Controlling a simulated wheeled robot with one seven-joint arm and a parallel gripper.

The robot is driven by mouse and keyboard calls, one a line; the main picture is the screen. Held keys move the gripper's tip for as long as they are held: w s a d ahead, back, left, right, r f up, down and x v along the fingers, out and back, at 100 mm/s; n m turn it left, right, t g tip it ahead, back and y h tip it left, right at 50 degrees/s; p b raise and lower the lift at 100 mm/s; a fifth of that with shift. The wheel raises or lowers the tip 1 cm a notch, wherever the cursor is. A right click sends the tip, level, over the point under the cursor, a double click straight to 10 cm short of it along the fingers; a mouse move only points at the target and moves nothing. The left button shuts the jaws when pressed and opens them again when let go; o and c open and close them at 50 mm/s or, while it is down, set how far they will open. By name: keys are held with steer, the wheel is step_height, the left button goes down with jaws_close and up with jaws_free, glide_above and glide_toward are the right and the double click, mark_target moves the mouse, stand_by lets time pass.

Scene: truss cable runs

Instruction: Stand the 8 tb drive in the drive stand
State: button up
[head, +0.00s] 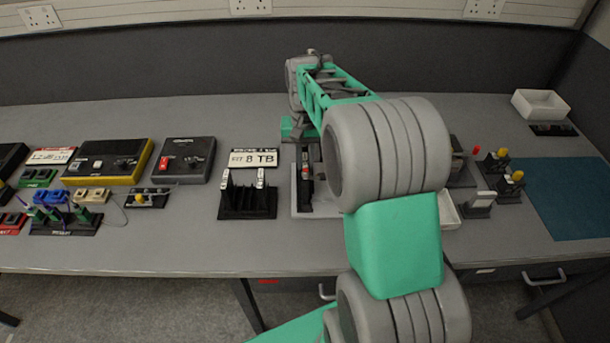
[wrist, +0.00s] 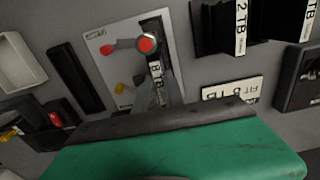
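The 8 TB drive (wrist: 155,68) is a dark slab with a white "8 TB" label on its edge. It is in a light grey tray (wrist: 98,48), beside a red-capped item and a small yellow item. In the head view the tray (head: 297,204) is partly behind my arm, with the dark drive (head: 306,186) inside. The black drive stand (head: 248,205) is left of the tray, with two white-labelled drives in it; it also shows in the wrist view (wrist: 212,28). My gripper (head: 299,128) is above the tray's far side; its fingertips are not clear in either view.
An "8 TB" sign (head: 253,158) lies behind the stand. Left are a black device (head: 184,160), a yellow-edged device (head: 108,162) and several small racks. Right of my arm are small holders (head: 479,204), a blue mat (head: 565,197) and a white bin (head: 540,104). Bare desk lies before the stand.

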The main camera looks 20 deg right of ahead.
jaws_close()
steer(key=shift+r+p, duration=3.35)
steer(key=shift+r, duration=1.15)
